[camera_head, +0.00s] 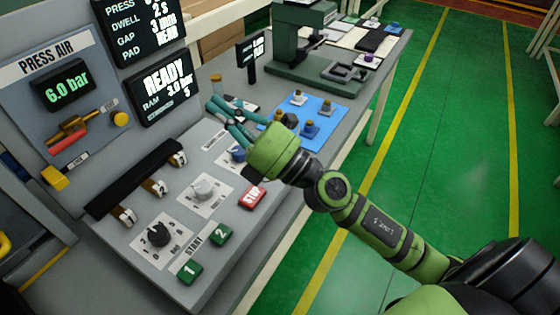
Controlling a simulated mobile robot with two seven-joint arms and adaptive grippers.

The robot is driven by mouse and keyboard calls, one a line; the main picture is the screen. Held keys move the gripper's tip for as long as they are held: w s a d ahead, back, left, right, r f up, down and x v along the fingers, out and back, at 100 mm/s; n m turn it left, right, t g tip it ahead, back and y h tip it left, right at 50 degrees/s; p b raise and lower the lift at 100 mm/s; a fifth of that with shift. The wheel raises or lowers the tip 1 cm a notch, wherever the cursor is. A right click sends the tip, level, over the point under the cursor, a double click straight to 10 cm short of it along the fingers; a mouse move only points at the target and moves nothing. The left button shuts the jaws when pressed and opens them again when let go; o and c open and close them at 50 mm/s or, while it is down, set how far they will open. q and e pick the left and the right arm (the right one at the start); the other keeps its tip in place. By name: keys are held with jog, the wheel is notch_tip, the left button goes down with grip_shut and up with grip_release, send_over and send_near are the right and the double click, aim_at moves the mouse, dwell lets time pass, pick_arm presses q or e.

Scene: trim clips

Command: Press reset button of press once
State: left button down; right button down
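The press console (130,253) is a grey sloped panel at the lower left. A blue round control (238,154) on a white plate is partly hidden behind my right gripper; its label cannot be read, so I cannot tell if it is the reset button. A red STOP button (252,197) and green START buttons 1 (190,272) and 2 (222,234) are in the clear. My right gripper (212,104) reaches in from the right with its teal fingers over the far part of the console. My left gripper is out of view.
A black knob (158,234), a grey knob (204,188) and a row of key switches (160,187) crowd the console. Displays read READY (165,85) and 6.0 bar (64,86). Beyond my gripper are a blue mat (325,107) with small parts and a green press (298,40).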

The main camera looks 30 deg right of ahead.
jog(key=a+f+n+g, duration=0.4)
jog(key=f+n+g, duration=0.55)
jog(key=n, duration=0.75)
jog(key=w+d+f+h, duration=0.1)
jog(key=w+d+h, duration=0.1)
jog(key=d+h, duration=0.3)
jog(key=w+d+f+n+h, duration=0.1)
jog(key=w+d+h, duration=0.2)
jog(key=d, duration=0.9)
jog(key=h, duration=0.3)
jog(key=shift+w+d+f+g, duration=0.2)
jog(key=shift+d+f+g, duration=0.15)
jog(key=shift+f, duration=0.1)
notch_tip(320, 180, down, 8)
jog(key=b, duration=0.5)
jog(key=shift+b, duration=0.3)
jog(key=shift+f+b, duration=0.3)
jog(key=shift+b, duration=0.15)
jog(key=shift+f, duration=0.1)
